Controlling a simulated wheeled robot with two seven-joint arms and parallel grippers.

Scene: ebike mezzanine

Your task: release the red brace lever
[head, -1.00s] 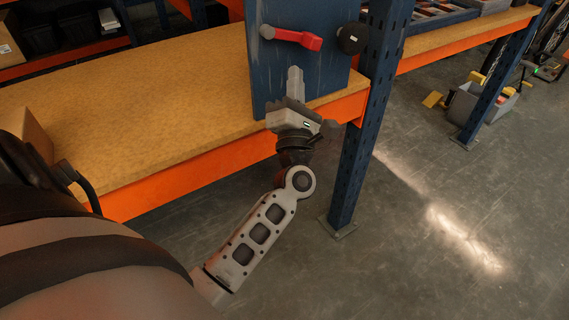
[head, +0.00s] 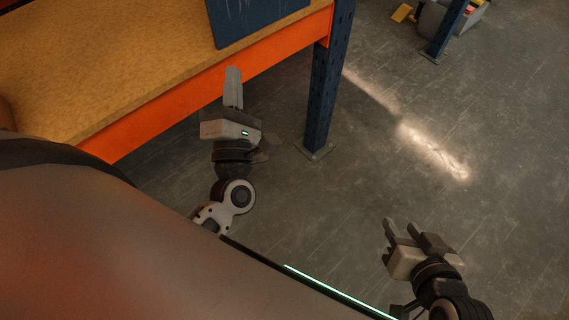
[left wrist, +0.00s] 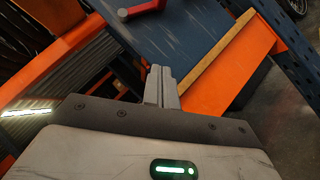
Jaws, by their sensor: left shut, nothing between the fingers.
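The red brace lever (left wrist: 142,9) shows at the top edge of the left wrist view, partly cut off, on a dark blue panel (left wrist: 170,38). In the head view only the lower edge of the blue panel (head: 255,18) shows, and the lever is out of frame. My left gripper (head: 233,76) is shut and empty, in front of the orange shelf beam and below the panel. Its closed fingers (left wrist: 161,82) point toward the panel in the left wrist view, apart from the lever. My right gripper (head: 403,226) is open and empty over the floor at the lower right.
A wooden shelf top (head: 120,65) with an orange front beam (head: 190,95) lies behind my left gripper. A blue upright post (head: 328,85) stands just right of it. The floor between is clear.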

